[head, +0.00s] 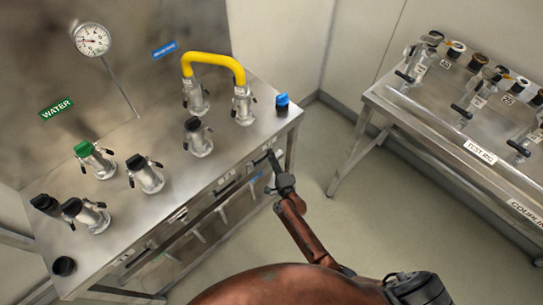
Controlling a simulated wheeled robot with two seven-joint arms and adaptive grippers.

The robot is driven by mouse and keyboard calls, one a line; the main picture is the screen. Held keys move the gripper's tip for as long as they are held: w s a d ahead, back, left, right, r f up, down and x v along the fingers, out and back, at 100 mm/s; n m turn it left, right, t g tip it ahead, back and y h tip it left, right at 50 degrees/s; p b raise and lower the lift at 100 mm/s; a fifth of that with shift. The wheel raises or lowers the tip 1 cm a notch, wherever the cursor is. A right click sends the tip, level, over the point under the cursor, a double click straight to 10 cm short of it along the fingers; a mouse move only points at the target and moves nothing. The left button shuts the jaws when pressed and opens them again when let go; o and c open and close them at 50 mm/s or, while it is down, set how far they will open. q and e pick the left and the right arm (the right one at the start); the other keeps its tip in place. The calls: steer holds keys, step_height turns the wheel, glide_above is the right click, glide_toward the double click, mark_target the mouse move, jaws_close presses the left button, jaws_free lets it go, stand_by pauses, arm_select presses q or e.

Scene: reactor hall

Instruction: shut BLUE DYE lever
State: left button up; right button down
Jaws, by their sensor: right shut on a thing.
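The blue label on the back wall (164,49), too small to read, is above the right half of the steel bench (222,140). My right gripper (276,170) is at the bench's front face, near its right end. It is shut on a dark lever handle (271,156), most of which the fingers hide. A small blue tag (257,182) shows just left of the gripper. I cannot read which line this lever belongs to. My left gripper is not in view.
A yellow hose (213,58) joins two couplings on the bench. A blue-capped fitting (282,102) stands at the right corner, and a green-capped coupling (83,148) at the left. A TEST RIG bench (440,128) stands at right, with open floor (335,205) between.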

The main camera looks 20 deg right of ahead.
steer(key=shift+s+f, duration=0.1)
steer(key=shift+f, duration=0.1)
steer(key=c, duration=1.9)
jaws_free()
steer(key=shift+r, duration=0.1)
steer(key=shift+c, duration=0.2)
steer(key=s, duration=1.2)
steer(key=shift+d, duration=0.25)
